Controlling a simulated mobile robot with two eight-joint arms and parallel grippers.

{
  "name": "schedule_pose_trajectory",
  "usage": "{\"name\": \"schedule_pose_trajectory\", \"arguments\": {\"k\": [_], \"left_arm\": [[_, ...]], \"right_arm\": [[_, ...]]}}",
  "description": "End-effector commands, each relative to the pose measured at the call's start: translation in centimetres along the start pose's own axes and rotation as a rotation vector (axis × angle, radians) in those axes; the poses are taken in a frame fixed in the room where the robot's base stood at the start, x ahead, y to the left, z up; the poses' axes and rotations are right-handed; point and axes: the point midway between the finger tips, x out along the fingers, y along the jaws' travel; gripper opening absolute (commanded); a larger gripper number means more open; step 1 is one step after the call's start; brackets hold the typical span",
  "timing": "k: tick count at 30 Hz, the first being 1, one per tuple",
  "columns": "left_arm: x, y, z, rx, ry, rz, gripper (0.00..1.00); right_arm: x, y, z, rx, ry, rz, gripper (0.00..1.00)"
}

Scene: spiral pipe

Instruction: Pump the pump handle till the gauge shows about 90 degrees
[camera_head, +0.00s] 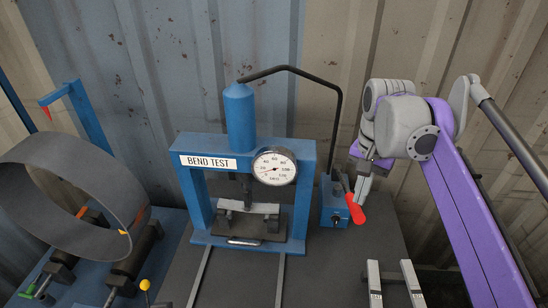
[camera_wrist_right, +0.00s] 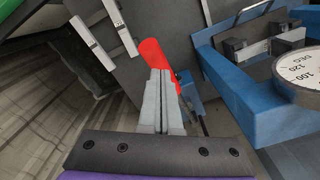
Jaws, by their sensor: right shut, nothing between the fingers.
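The pump handle has a red grip (camera_head: 356,209) that tilts down to the right from the blue pump box (camera_head: 333,212). My right gripper (camera_head: 361,192) is shut and empty, with its fingertips right at the red grip. In the right wrist view the closed fingers (camera_wrist_right: 160,88) point at the red grip (camera_wrist_right: 157,57), which shows beyond and beside their tips; I cannot tell whether they touch. The round gauge (camera_head: 274,166) sits on the blue press frame; its dark needle seems to point left, in the low numbers. My left gripper is not in view.
The blue press frame (camera_head: 308,183) labelled "BEND TEST" stands left of the pump, joined by a black hose (camera_head: 320,80). Two pale bars (camera_head: 374,284) lie in front right. A large grey ring (camera_head: 85,178) stands at left. Corrugated walls rise behind.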

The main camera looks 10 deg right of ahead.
Motion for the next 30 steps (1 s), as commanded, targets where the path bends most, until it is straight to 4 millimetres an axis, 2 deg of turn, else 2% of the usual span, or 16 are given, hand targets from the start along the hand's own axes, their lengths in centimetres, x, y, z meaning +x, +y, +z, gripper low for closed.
{"name": "schedule_pose_trajectory", "arguments": {"k": [17, 26, 30], "left_arm": [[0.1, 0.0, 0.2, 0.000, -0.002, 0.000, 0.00], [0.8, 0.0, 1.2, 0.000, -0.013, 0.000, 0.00], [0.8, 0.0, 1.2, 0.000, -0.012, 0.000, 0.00]], "right_arm": [[0.2, 0.0, 0.0, 0.000, -0.001, 0.002, 0.00], [1.9, 0.1, 0.0, 0.000, -0.002, 0.003, 0.00], [1.8, 0.1, 0.1, 0.000, -0.002, 0.002, 0.00]]}}
